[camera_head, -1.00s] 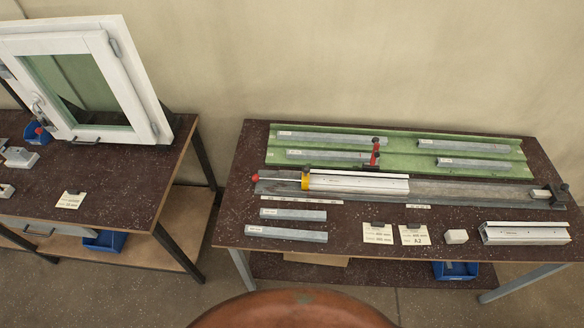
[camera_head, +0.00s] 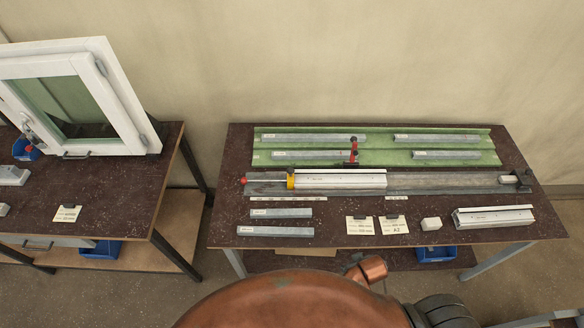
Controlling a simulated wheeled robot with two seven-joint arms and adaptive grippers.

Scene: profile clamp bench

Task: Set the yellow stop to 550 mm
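The yellow stop (camera_head: 291,181) sits near the left end of a long grey rail (camera_head: 450,182) on the right-hand bench. A white profile (camera_head: 340,181) lies along the rail, its left end at or very near the stop; I cannot tell whether they touch. A red knob (camera_head: 244,181) is at the rail's left end. A dark end block (camera_head: 522,178) is at the right end. Pale strips (camera_head: 288,198) lie in front of the rail; their markings are too small to read. Neither of my grippers shows in this view.
A green tray (camera_head: 376,142) with several grey bars and a red clamp (camera_head: 352,152) is behind the rail. In front lie two grey bars (camera_head: 275,231), cards (camera_head: 360,226), a white block (camera_head: 431,223) and another white profile (camera_head: 494,217). A window frame (camera_head: 120,100) stands on the left bench.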

